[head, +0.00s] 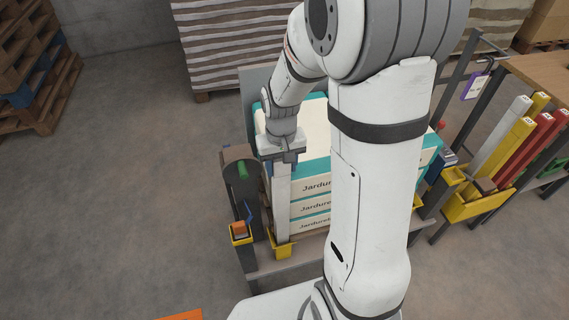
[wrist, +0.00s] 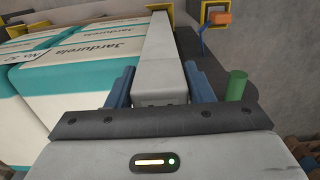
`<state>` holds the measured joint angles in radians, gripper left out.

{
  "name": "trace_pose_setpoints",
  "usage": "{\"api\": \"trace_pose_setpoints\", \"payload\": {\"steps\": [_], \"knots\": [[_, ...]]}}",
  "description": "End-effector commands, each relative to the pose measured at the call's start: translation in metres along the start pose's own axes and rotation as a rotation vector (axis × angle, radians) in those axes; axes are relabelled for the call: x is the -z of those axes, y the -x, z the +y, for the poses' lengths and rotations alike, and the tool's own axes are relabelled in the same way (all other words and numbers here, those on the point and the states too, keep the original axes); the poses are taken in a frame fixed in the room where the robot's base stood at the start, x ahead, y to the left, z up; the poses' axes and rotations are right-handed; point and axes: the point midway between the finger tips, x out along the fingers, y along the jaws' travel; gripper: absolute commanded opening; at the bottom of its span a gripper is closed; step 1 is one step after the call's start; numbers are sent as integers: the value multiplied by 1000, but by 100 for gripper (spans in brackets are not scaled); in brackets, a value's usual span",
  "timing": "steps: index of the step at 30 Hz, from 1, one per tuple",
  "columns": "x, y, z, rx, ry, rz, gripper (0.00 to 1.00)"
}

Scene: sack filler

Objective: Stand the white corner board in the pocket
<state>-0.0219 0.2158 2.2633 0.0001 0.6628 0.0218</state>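The white corner board (head: 282,205) stands upright at the front left corner of the stacked sacks. My gripper (head: 283,158) is shut on its top end, and in the wrist view the blue fingers (wrist: 160,88) sit on both sides of the board (wrist: 164,55). The board's lower end is at the yellow pocket (head: 280,249), which also shows in the wrist view (wrist: 157,8). The pocket's walls show around the lower end; how deep it sits I cannot tell.
The white-and-teal sacks (head: 313,208) stand right beside the board. A small yellow holder with an orange block (head: 239,228) and a green-tipped post (wrist: 237,85) are close by. A rack at right holds white, yellow, red and green boards (head: 520,145). Floor at left is clear.

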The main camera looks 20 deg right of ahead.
Motion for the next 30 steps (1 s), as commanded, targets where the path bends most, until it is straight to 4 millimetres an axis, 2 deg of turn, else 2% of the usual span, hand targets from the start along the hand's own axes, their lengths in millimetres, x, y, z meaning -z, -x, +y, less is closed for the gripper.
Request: {"api": "trace_pose_setpoints", "payload": {"steps": [1,7,16,27,30], "knots": [[0,0,0,0,0,0,51],[0,0,0,0,0,0,68],[0,5,0,0,0,1,68],[1,63,0,0,0,4,68],[0,72,0,0,0,1,68]]}}
